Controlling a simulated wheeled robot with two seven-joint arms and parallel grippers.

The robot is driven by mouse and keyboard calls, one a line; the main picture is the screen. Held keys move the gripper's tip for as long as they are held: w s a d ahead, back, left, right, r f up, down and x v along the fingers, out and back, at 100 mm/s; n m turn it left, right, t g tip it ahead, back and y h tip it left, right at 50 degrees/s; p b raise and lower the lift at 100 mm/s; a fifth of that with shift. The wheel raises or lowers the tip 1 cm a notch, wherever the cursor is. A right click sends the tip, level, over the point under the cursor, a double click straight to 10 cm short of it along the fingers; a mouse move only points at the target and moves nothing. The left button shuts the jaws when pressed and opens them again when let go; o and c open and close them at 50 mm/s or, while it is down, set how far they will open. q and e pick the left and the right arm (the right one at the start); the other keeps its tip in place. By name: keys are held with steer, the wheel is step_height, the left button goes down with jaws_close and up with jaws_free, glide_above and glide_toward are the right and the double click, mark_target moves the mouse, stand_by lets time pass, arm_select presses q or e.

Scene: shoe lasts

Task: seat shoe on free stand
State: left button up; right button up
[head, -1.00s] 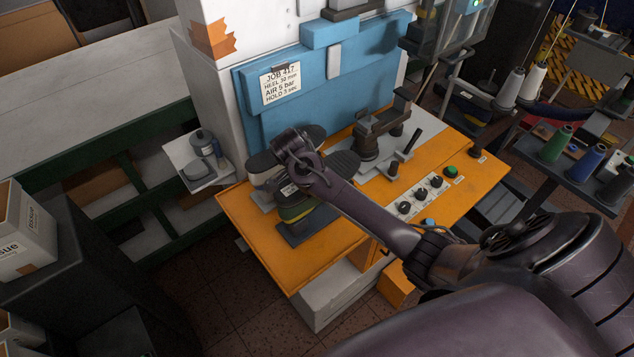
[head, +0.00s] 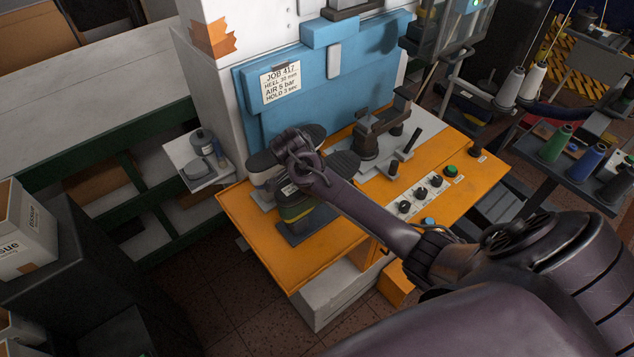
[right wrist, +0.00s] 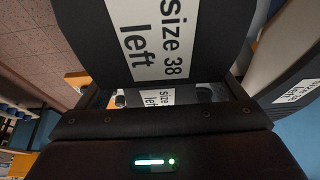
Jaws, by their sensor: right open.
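Two shoes sit sole up, side by side, on the left part of the orange bench in the head view. The near one (head: 297,209) has an olive and yellow side, a black sole and a dark base plate (head: 308,232) under it. The far one (head: 262,178) is pale grey with a dark sole. My right gripper (head: 293,152) is over the near shoe and hides part of both. In the right wrist view a dark sole labelled "size 38 left" (right wrist: 150,40) fills the top, ahead of my open jaws (right wrist: 165,92). Contact cannot be told. My left gripper is out of view.
The orange bench (head: 250,235) carries a dark clamp post (head: 370,138), a row of knobs (head: 421,194) and a green button (head: 450,171). A blue panel (head: 335,95) stands behind. A small shelf with bottles (head: 203,165) is at the left.

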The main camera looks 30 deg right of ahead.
steer(key=shift+f, duration=0.1)
steer(key=b+v, duration=0.2)
steer(key=v, duration=0.4)
steer(key=shift+a+r, duration=0.2)
steer(key=shift+r, duration=0.15)
steer(key=shift+a+r, duration=0.2)
steer(key=shift+r, duration=0.4)
